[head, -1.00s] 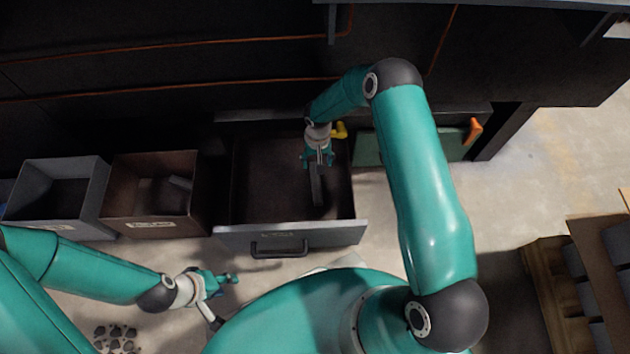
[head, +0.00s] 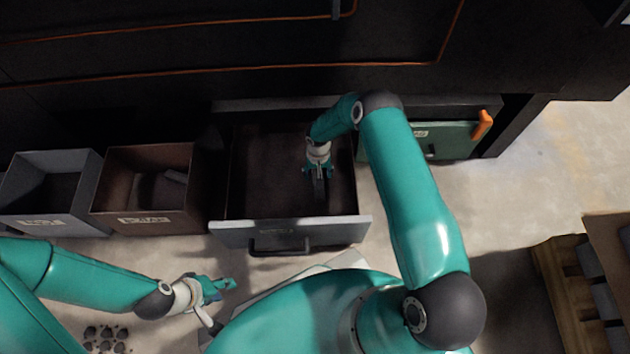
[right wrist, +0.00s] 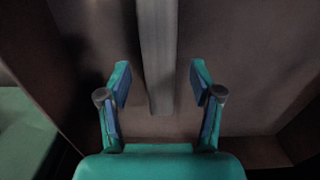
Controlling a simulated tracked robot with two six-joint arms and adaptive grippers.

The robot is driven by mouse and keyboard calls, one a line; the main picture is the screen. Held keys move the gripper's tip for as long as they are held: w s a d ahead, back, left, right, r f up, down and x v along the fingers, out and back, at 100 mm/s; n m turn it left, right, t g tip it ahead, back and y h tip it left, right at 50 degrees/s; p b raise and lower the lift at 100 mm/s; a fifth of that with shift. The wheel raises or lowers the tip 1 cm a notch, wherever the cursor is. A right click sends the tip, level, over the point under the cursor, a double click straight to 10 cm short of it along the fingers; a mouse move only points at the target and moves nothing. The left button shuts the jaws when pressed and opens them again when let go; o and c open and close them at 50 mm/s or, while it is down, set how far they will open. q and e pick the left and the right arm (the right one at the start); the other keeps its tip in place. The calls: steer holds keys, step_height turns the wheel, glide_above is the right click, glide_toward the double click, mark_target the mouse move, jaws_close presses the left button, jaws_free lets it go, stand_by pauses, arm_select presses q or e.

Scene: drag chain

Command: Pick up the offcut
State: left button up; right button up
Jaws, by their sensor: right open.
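The offcut is a long grey bar lying in the open drawer; its near part shows in the head view (head: 319,190), and it runs up the middle of the right wrist view (right wrist: 157,50). My right gripper (head: 318,172) is inside the drawer over the bar. In the right wrist view my right gripper (right wrist: 160,84) is open, with one finger on each side of the bar and gaps between. Whether the fingertips are level with the bar is hard to tell. My left gripper (head: 222,287) is outside the drawer at the lower left, with nothing visible in it.
The drawer (head: 290,233) has a dark handle on its front. A green panel (head: 450,140) with an orange handle is right. A pallet (head: 565,290) lies lower right.

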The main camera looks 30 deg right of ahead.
step_height(320, 180, down, 3)
steer(key=shift+r+b, duration=0.1)
steer(key=shift+b, duration=0.25)
steer(key=shift+w+r, duration=0.1)
jaws_close()
